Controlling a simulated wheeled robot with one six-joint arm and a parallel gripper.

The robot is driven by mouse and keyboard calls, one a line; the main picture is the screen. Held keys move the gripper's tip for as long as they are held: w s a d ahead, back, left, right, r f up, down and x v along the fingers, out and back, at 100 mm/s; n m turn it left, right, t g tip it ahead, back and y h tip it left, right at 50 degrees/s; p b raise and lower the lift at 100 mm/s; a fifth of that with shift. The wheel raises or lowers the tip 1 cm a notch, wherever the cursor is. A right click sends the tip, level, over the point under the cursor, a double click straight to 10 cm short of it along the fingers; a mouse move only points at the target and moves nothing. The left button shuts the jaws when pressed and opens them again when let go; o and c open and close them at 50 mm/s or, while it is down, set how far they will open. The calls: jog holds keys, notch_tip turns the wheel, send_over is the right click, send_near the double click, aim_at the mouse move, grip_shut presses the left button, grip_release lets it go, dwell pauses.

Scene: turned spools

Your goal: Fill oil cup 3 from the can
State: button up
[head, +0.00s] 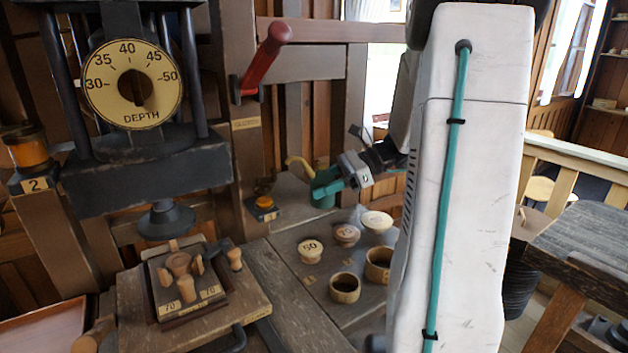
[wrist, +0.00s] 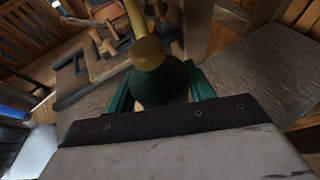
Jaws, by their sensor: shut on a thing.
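My gripper (head: 328,187) is shut on the oil can, a dark green can (head: 323,201) with a curved yellow spout (head: 298,163). In the wrist view the can (wrist: 160,85) sits between the teal fingers, its yellow collar (wrist: 147,53) and spout towards the top. In the head view the spout bends left, its tip above and right of a small oil cup (head: 264,203) with an amber top on a dark block. Another amber oil cup (head: 28,150), labelled 2, stands at far left. Neither cup touches the can.
A dark press with a depth dial (head: 133,85) stands at left, above a block (head: 190,290) holding wooden spools. Several round wooden pieces (head: 345,288) stand on the bench below my gripper. A red handle (head: 265,57) sticks out above the cup. A grey table (head: 585,250) is at right.

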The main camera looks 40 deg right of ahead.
aim_at(309, 169)
jog(key=a+h, duration=0.1)
jog(key=w+a+r+g+h, duration=0.1)
jog(key=h, duration=0.1)
jog(key=r+g+h, duration=0.1)
jog(key=shift+w+a+r+n+h, duration=0.2)
jog(key=shift+w+a+n+h, duration=0.05)
jog(key=shift+a+n+h, duration=0.15)
jog(key=shift+w+a+r+g+h, duration=0.15)
jog(key=shift+a+r+g+h, duration=0.2)
jog(key=shift+g+h, duration=0.5)
jog(key=shift+r+g+h, duration=0.2)
jog(key=shift+g+h, duration=0.05)
jog(key=shift+h, duration=0.5)
dwell(0.5)
